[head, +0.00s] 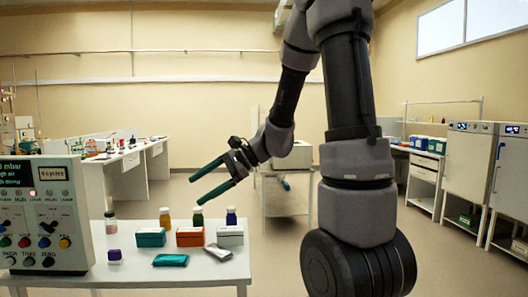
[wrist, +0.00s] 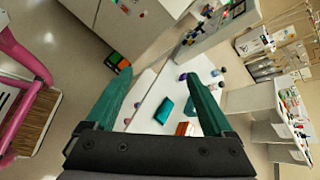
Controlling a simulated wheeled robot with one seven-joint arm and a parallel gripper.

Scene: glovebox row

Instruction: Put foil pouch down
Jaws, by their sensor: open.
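A shiny teal pouch (head: 171,260) lies flat near the front edge of the white table (head: 130,275); it also shows in the wrist view (wrist: 163,110). A silver-grey pouch (head: 217,252) lies to its right. I cannot tell which of the two is meant by foil pouch. My gripper (head: 196,191) is open, its two green fingers spread and nothing between them. It is in the air above the table, apart from both pouches. In the wrist view my gripper (wrist: 156,76) also shows empty.
Teal (head: 151,237), orange (head: 190,236) and grey (head: 230,236) boxes stand in a row behind the pouches, with several small bottles behind. A purple block (head: 115,255) sits left. A control panel (head: 45,215) stands at the table's left end.

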